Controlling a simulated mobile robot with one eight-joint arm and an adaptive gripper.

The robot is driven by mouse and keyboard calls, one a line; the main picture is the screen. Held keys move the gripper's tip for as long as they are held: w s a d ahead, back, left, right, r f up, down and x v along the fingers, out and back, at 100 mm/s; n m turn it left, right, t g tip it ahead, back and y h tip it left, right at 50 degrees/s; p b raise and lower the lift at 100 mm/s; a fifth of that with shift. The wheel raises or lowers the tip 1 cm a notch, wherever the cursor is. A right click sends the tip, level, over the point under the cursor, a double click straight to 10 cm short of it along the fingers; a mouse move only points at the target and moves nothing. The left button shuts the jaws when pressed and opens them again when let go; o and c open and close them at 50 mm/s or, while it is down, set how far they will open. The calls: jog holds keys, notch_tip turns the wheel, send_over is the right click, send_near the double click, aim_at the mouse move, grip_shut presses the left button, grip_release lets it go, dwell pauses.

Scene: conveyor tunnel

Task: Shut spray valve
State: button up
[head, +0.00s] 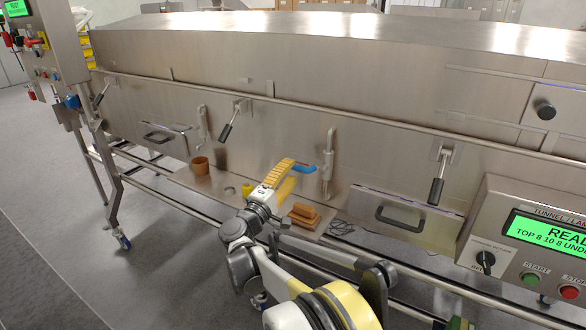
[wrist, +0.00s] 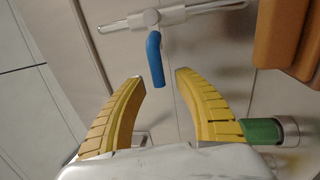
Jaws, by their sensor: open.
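The spray valve shows as a blue lever (head: 304,168) on a steel upright pipe (head: 329,150) on the tunnel's front. In the wrist view the blue lever (wrist: 155,60) hangs from a steel fitting (wrist: 150,18) on a thin pipe. Its free end lies just beyond and between the fingertips. My gripper (head: 292,173) has yellow ribbed fingers and is open right before the lever. In the wrist view my gripper (wrist: 160,77) has a clear gap between its fingers, with nothing held. I see no contact with the lever.
Orange-brown blocks (head: 304,214) lie on the ledge, also at the wrist view's upper right (wrist: 288,38). A brown pot (head: 200,165) stands further left. A steel piece with a green part (wrist: 264,131) is close to the right finger. Black-handled latches (head: 226,132) and a control panel (head: 535,235) flank the area.

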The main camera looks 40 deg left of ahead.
jog(key=v, duration=1)
jog(key=shift+w, duration=0.1)
